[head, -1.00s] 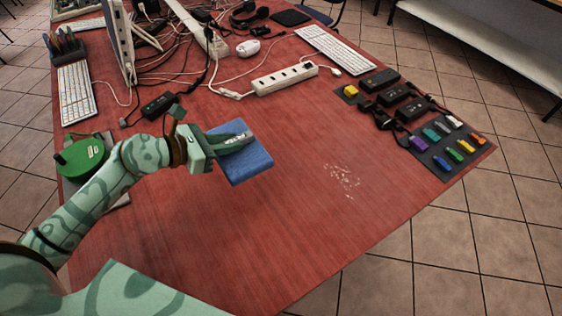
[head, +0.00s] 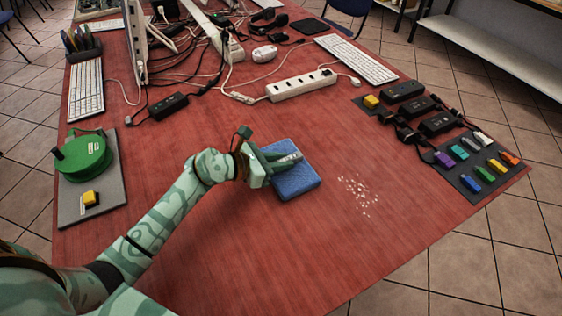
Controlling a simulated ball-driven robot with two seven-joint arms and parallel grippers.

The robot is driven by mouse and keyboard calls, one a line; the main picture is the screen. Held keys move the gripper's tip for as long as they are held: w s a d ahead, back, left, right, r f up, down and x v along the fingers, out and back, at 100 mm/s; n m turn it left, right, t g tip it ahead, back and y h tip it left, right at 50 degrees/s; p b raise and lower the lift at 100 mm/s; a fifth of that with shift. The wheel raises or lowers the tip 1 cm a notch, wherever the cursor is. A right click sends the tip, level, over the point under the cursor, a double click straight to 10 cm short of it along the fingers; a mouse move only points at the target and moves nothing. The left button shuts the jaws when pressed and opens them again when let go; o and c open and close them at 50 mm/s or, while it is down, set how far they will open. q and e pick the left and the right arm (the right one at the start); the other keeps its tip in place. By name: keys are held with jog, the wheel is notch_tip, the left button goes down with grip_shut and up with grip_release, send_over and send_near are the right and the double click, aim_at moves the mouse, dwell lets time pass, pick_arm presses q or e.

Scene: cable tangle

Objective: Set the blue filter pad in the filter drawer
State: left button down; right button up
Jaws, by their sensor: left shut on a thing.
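The blue filter pad (head: 296,184) is a flat, square block near the middle of the red table, left of a patch of pale crumbs. My left gripper (head: 284,162) reaches in from the left and is shut on the pad, its fingers lying across the pad's upper part. I cannot tell whether the pad touches the tabletop or hangs just above it. I cannot make out a filter drawer in this view. My right gripper is not in view.
A green round reel (head: 84,156) sits on a grey mat at left. A white power strip (head: 301,85) and tangled cables lie behind the pad. Black adapters (head: 404,91) and a dark mat (head: 447,173) of coloured pieces are at right. Crumbs (head: 358,195) lie on otherwise clear front table.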

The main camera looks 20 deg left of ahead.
pick_arm(q)
jog(key=c, duration=1.6)
grip_release()
jog(key=shift+c, duration=0.2)
jog(key=o, duration=0.3)
jog(key=shift+o, duration=0.2)
